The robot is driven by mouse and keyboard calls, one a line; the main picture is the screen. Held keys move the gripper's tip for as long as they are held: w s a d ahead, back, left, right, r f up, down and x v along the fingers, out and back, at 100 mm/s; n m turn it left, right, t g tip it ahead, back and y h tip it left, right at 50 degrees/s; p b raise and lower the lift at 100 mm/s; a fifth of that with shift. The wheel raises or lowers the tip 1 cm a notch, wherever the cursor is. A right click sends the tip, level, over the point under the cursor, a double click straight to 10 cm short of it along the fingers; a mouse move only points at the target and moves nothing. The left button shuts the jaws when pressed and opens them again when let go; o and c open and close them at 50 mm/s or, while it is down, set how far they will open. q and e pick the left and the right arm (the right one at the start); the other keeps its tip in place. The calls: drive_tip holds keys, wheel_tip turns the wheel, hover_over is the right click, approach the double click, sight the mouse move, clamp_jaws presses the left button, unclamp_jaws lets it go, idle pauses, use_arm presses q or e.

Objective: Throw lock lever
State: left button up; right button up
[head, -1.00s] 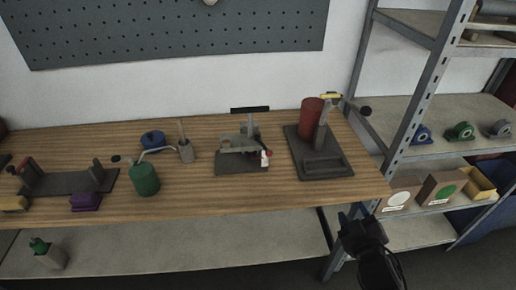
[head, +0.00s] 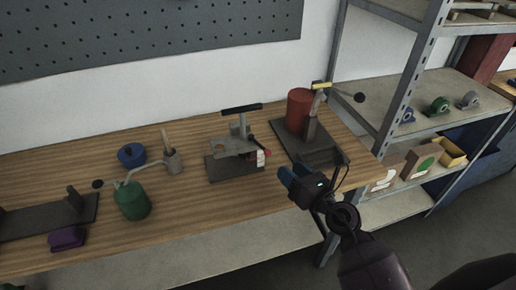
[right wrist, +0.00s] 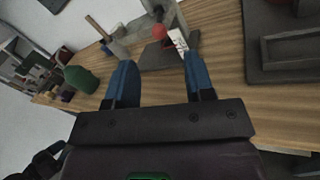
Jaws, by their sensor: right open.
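A fixture (head: 226,168) with a dark base, grey metal body and black T-handle (head: 241,108) stands mid-bench. On its right side are a red ball knob (head: 267,152) and a white tag (head: 260,158). I take the red-knobbed part as the lock lever; its arm is hardly visible. In the right wrist view, the red knob (right wrist: 159,31) and tag (right wrist: 178,41) show beyond the fingers. My right gripper (head: 292,174) has blue fingers, open and empty, at the bench's front edge, right of and nearer than the knob. It also shows in the wrist view (right wrist: 160,66).
A press-like stand with a red cylinder (head: 299,110) and black-knobbed lever (head: 359,97) is close behind my right gripper. A green canister (head: 132,201), blue round part (head: 131,155) and purple block (head: 67,238) lie left. A metal shelf (head: 407,75) stands right. Bench wood before the fixture is clear.

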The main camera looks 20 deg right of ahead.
sight(265, 151)
drive_tip(key=shift+n, duration=0.6)
drive_tip(key=x, duration=1)
drive_tip(key=shift+w+a+f, duration=0.2)
drive_tip(key=shift+a+f, duration=0.05)
drive_tip(key=shift+f, duration=0.05)
clamp_jaws()
